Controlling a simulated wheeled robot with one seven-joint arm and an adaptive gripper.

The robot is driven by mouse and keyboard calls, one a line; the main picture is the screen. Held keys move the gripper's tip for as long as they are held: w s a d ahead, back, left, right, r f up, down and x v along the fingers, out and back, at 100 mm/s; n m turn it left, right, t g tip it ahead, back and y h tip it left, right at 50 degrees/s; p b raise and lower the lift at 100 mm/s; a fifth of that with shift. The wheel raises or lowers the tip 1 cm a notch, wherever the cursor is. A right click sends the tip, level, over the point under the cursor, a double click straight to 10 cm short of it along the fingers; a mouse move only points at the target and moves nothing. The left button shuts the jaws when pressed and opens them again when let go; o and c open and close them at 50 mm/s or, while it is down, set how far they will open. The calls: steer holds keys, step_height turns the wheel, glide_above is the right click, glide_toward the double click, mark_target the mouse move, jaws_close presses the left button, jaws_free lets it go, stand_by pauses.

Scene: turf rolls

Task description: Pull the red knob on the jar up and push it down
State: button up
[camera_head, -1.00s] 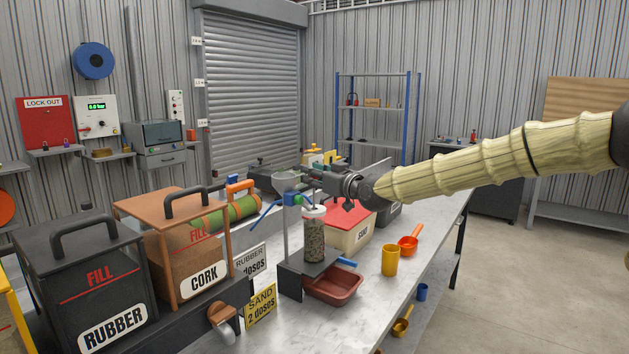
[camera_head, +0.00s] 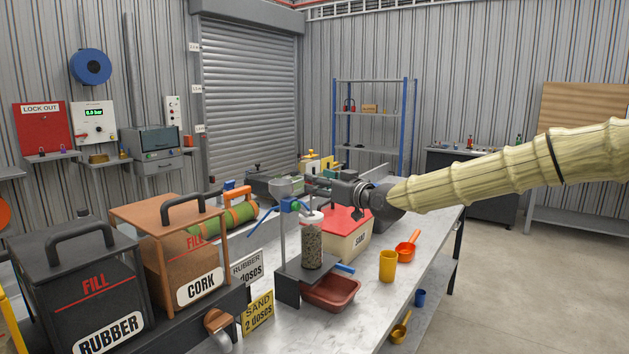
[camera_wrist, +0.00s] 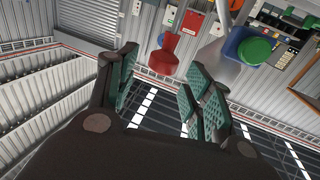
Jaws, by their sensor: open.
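The jar (camera_head: 312,247), clear and filled with dark granules, stands upright on a dark stand in the head view. Its white lid (camera_head: 312,217) is on top. A red knob (camera_wrist: 163,63) shows in the wrist view, beyond and between my fingertips; I cannot make it out in the head view. My gripper (camera_head: 320,188) is just above the jar, close to the grey funnel (camera_head: 281,187). In the wrist view my gripper (camera_wrist: 164,68) is open, its green-padded fingers apart with nothing between the pads. Contact with the knob cannot be told.
A blue clamp (camera_wrist: 237,40) with a green knob (camera_wrist: 254,51) is close to the right finger. A red tray (camera_head: 331,293) lies before the stand, and a sand box (camera_head: 355,243) behind the jar. A yellow cup (camera_head: 387,266) stands to the right.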

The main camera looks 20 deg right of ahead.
steer(key=v, duration=0.7)
steer(key=shift+s+d, duration=0.2)
steer(key=shift+s, duration=0.2)
steer(key=shift+r, duration=0.15)
steer(key=p, duration=0.4)
steer(key=w+p, duration=0.1)
steer(key=p, duration=0.3)
steer(key=shift+a+r, duration=0.1)
steer(key=shift+a, duration=0.15)
steer(key=shift+f+p, duration=0.4)
steer(key=shift+p, duration=0.8)
steer(key=shift+p+x, duration=1.4)
steer(key=shift+x, duration=4.05)
